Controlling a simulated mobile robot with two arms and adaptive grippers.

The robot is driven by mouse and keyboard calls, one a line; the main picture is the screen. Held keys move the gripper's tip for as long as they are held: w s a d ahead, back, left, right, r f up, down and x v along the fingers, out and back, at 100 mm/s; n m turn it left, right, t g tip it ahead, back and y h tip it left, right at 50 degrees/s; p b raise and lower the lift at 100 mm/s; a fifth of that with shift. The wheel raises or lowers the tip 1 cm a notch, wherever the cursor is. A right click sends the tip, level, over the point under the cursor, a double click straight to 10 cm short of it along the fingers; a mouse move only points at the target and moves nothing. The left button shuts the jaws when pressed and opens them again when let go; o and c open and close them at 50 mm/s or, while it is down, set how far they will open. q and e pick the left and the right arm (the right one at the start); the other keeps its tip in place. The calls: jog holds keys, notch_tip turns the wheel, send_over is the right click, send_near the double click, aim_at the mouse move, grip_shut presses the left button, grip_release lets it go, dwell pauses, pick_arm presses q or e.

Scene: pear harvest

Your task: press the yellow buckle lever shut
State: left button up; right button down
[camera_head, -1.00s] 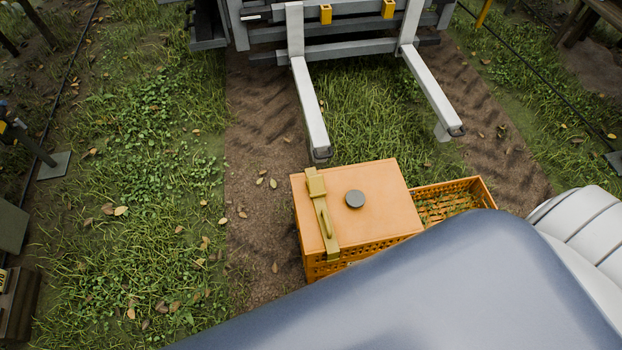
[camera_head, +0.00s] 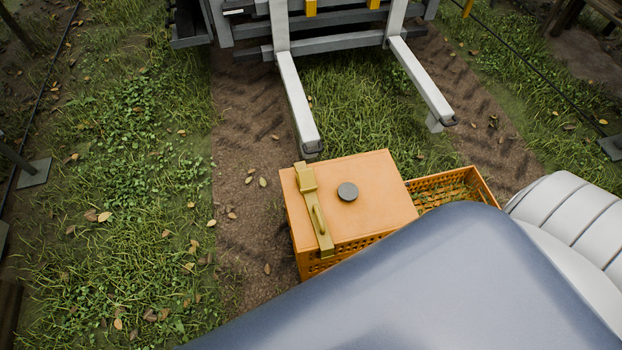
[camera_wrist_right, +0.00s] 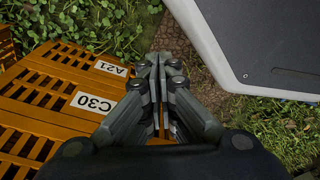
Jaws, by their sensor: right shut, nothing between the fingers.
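The yellow buckle lever (camera_head: 318,219) lies along a yellow strap near the left edge of the closed orange crate's lid (camera_head: 370,180) in the head view. I cannot tell whether the lever is fully flat or slightly raised. A grey round knob (camera_head: 347,192) sits near the middle of the lid. My right gripper (camera_wrist_right: 161,62) is shut and empty in the right wrist view, beside orange crate sides. The lever does not show in that view. My left gripper is not in view. My own blue-grey and white parts cover the lower right of the head view.
An open orange crate (camera_head: 478,182) with leaves inside stands right of the lidded one. Two pale forks (camera_head: 300,106) reach from a grey carriage at the top. In the wrist view, orange crate sides carry labels C30 (camera_wrist_right: 93,103) and A21 (camera_wrist_right: 111,68). Grass and soil lie left.

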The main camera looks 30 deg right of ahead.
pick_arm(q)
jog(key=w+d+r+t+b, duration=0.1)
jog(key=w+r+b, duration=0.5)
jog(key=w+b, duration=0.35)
pick_arm(e)
jog(key=w+a+r+t, duration=0.1)
jog(key=w+r, duration=0.5)
jog(key=w, duration=0.4)
notch_tip(320, 180, up, 12)
jog(key=t+b, duration=0.1)
jog(key=b, duration=0.7)
jog(key=w+d+r+m+t+h, duration=0.2)
jog(key=w+d+r+t+h, duration=0.3)
jog(key=w+d, duration=0.7)
jog(key=w+a+r+n+t+y, duration=0.1)
jog(key=w+r+n+t+y, duration=0.75)
jog(key=r+n+y, duration=0.4)
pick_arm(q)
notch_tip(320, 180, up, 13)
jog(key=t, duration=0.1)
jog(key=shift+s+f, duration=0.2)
pick_arm(e)
jog(key=s+d+f+n+g, duration=0.1)
jog(key=s+f+n+g, duration=0.2)
jog(key=f+n+g, duration=0.4)
jog(key=shift+s+f+g, duration=0.15)
jog(key=shift+s+g, duration=0.1)
jog(key=shift+g, duration=0.1)
